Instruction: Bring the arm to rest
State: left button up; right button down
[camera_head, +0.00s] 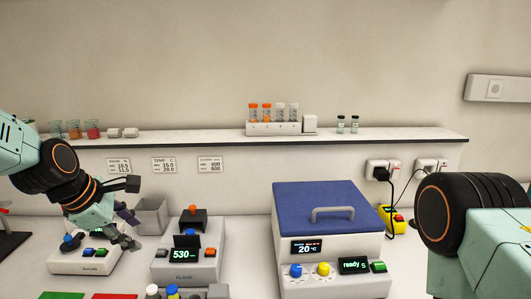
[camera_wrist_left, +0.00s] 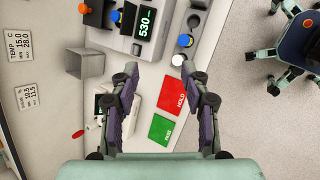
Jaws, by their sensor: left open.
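My left gripper (camera_head: 127,228) hangs over the left end of the bench in the head view, above and beside a small white instrument (camera_head: 82,262). In the left wrist view the same gripper (camera_wrist_left: 164,108) has its two dark fingers spread apart with nothing between them. Below the fingers lie a red HOLD pad (camera_wrist_left: 179,95) and a green pad (camera_wrist_left: 161,130). My right arm shows at the right edge of the head view, but its gripper is out of the frame.
A grey bin (camera_head: 152,216) and a meter reading 530 (camera_head: 186,275) stand right of the left gripper. A blue-lidded box (camera_head: 327,200) fills the bench's middle.

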pick_arm(q)
jog(key=s+d+f+m+y+b, duration=0.1)
jog(key=s+f+m+b, duration=0.3)
jog(key=f, duration=0.5)
jog(key=s+d+f+m+b, duration=0.1)
jog(key=s+f+m+b, duration=0.1)
jog(key=f+m, duration=0.6)
jog(key=s+d+f+m+y+b, duration=0.1)
jog(key=s+d+f+m+b, duration=0.2)
jog(key=f, duration=0.7)
jog(key=s+f+m+g+b, duration=0.5)
jog(key=s+f+b, duration=0.5)
jog(key=s+f, duration=1.3)
jog(key=s, duration=0.4)
jog(key=shift+d+f+m+g+y, duration=0.15)
jog(key=shift+f+m+g+y, duration=0.15)
jog(key=shift+f+m, duration=0.1)
jog(key=shift+r, duration=0.15)
